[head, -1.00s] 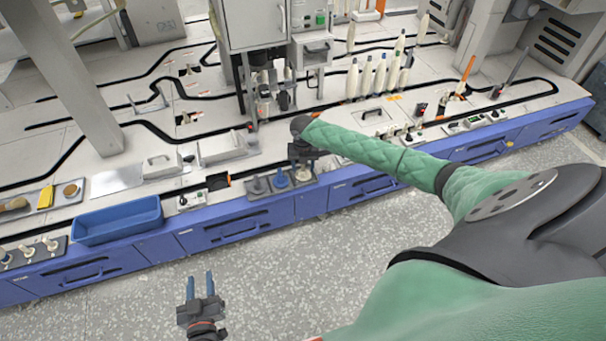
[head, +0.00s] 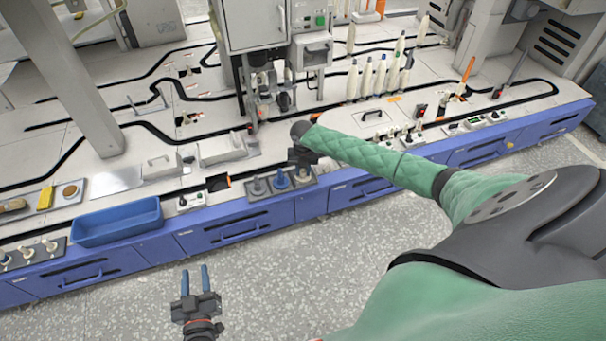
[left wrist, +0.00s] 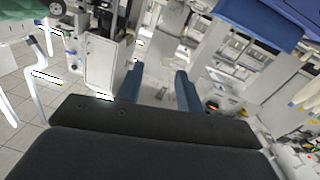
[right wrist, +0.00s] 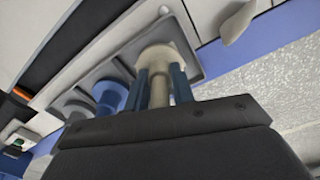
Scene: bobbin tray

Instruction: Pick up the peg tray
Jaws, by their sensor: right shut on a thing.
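The peg tray (head: 270,193) is a small dark grey tray on the front edge of the bench, below the machine column. A grey peg (head: 259,186) and a blue peg (head: 280,180) stand in it. In the right wrist view, the tray (right wrist: 194,52) also holds a cream peg (right wrist: 160,60) at its end. My right gripper (head: 303,162) is over the tray's right end; its blue fingers (right wrist: 160,85) are shut on the cream peg. In the head view the arm partly hides that end. My left gripper (head: 195,272) is open and empty above the floor.
A blue bin (head: 118,222) sits on the bench edge to the left. A tray with several white pegs (head: 30,254) lies beyond it. Tall white bobbins (head: 366,75) stand at the back right. The floor in front is clear.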

